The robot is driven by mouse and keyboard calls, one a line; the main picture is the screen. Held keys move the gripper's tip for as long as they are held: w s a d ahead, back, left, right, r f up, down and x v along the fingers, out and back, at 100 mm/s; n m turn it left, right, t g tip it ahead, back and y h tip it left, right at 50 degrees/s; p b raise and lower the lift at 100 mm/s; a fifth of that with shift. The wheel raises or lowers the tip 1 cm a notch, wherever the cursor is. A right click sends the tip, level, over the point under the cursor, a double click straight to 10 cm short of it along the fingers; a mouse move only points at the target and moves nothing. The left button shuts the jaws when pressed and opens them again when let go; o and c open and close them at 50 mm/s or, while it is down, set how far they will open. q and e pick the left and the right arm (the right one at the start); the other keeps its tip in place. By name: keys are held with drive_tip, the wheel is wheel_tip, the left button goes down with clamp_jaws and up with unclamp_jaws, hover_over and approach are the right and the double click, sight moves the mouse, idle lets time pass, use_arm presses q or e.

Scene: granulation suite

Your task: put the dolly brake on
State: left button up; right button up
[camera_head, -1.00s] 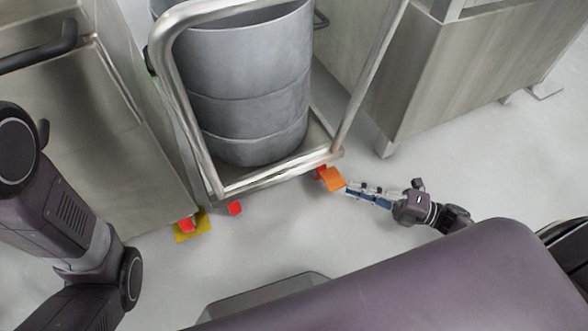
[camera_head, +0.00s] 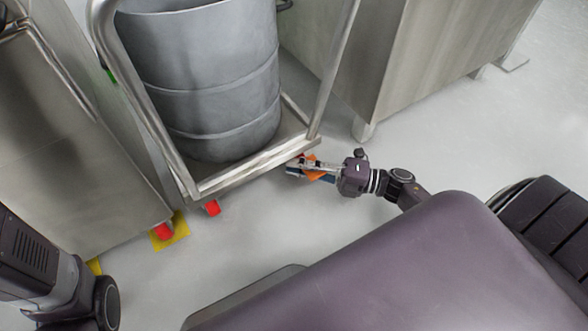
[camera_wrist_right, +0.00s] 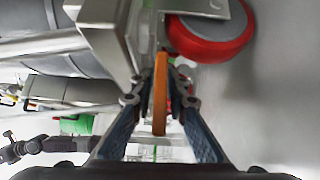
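The dolly (camera_head: 240,172) is a steel frame on red casters that carries a large grey drum (camera_head: 205,75). An orange brake pedal (camera_head: 312,175) is at its near right corner, beside a red caster wheel (camera_wrist_right: 212,38). My right gripper (camera_head: 292,168) reaches in from the right, low over the floor. In the right wrist view, the pedal (camera_wrist_right: 160,95) is edge-on between the two fingers, which lie close against its sides and look shut on it. The fingers partly hide the pedal in the head view. My left gripper is out of view; only part of my left arm shows.
Another steel cabinet (camera_head: 430,60) stands at the right. The floor in front of the dolly is clear.

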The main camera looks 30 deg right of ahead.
drive_tip(key=shift+w+a, duration=0.3)
drive_tip(key=shift+a, duration=0.1)
clamp_jaws()
drive_tip(key=shift+d+n+t+y, duration=0.1)
drive_tip(key=shift+n+t+y, duration=0.5)
drive_tip(key=shift+n+y, duration=0.5)
unclamp_jaws()
